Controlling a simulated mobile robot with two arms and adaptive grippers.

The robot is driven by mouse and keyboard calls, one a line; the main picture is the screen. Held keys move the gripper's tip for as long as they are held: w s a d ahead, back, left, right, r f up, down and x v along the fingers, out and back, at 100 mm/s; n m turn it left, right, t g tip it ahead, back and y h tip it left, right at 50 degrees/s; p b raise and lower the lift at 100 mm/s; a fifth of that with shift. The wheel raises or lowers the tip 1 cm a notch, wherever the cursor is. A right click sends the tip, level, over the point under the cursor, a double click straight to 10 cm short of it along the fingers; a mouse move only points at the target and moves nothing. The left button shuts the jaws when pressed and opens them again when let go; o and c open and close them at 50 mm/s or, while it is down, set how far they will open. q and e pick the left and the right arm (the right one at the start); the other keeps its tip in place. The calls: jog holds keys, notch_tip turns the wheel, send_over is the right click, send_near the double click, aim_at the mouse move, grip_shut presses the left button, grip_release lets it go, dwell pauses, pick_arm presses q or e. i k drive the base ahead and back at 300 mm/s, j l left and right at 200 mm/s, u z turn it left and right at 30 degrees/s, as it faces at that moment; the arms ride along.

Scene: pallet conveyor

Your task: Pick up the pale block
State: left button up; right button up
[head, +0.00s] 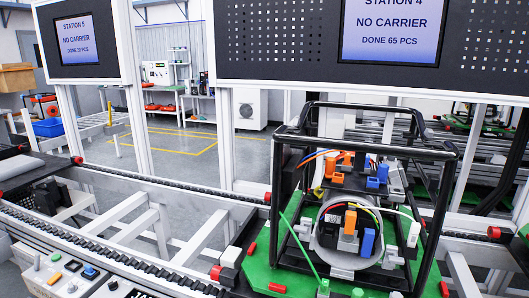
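Neither of my grippers is in view. A black-framed assembly (277,150) stands on a green carrier plate (262,270) at the right. A pale block (231,256) sits at the plate's left corner, beside a small red piece. Another whitish block (413,234) is inside the frame at the right, near a blue block (368,241). I cannot tell which of these pale pieces is the one named. Wires and frame bars partly cover the inside of the assembly.
A conveyor rail with a black chain (200,190) runs across the middle. A control panel (75,275) with buttons is at the lower left. Screens, the left one (75,40), hang above. An open floor with yellow lines (190,150) lies behind.

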aim_at(233, 256)
jog(key=j+u, duration=0.2)
jog(key=j, duration=0.95)
jog(key=j+u, duration=0.2)
jog(key=j, duration=0.95)
